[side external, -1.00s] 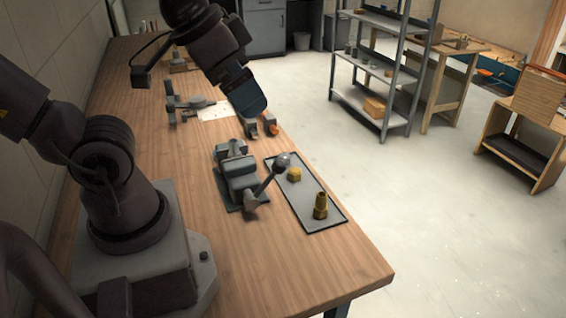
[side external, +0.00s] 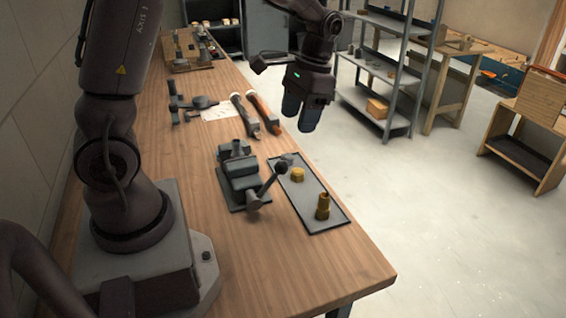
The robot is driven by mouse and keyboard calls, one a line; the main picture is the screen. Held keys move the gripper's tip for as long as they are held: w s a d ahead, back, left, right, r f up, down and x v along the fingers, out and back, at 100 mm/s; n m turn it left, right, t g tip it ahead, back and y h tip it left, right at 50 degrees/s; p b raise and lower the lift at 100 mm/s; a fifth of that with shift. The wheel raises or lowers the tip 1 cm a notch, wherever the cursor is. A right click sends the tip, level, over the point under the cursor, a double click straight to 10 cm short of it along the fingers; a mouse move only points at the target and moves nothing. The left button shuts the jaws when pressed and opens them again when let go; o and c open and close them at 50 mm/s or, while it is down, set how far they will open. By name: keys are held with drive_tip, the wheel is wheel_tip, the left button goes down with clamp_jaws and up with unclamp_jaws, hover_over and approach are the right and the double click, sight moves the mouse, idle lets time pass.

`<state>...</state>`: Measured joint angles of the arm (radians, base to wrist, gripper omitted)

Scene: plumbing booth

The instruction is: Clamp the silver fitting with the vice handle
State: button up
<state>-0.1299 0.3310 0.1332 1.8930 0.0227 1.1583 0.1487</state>
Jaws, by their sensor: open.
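The grey vice (side external: 242,178) stands on the bench, with its handle (side external: 266,186) slanting up to the right and ending in a dark ball knob. A small grey upright piece (side external: 237,148) shows at the back of the vice; I cannot tell whether it is the silver fitting. Another small grey piece (side external: 288,158) lies at the far end of the tray, partly behind the knob. My gripper (side external: 300,122) is open, fingers pointing down, and looks empty. In the picture it hangs up and right of the vice, past the bench's right edge, touching nothing.
A dark-rimmed tray (side external: 316,188) holds a brass nut (side external: 297,174) and a brass fitting (side external: 322,207). Two long-handled tools (side external: 262,112) lie beyond the vice, beside a white sheet (side external: 217,112) and a grey tool (side external: 190,105). The near bench is clear.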

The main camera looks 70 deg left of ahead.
sight(283, 162)
drive_tip(key=shift+m+g, duration=0.6)
drive_tip(key=shift+g, duration=0.3)
drive_tip(key=f, duration=0.4)
drive_tip(key=s+a+f, duration=0.1)
drive_tip(key=f, duration=0.3)
drive_tip(key=s+a+f, duration=0.1)
drive_tip(key=f, duration=0.3)
drive_tip(key=shift+s+a+f, duration=0.2)
drive_tip(key=shift+f, duration=0.2)
drive_tip(key=shift+c, duration=0.5)
clamp_jaws()
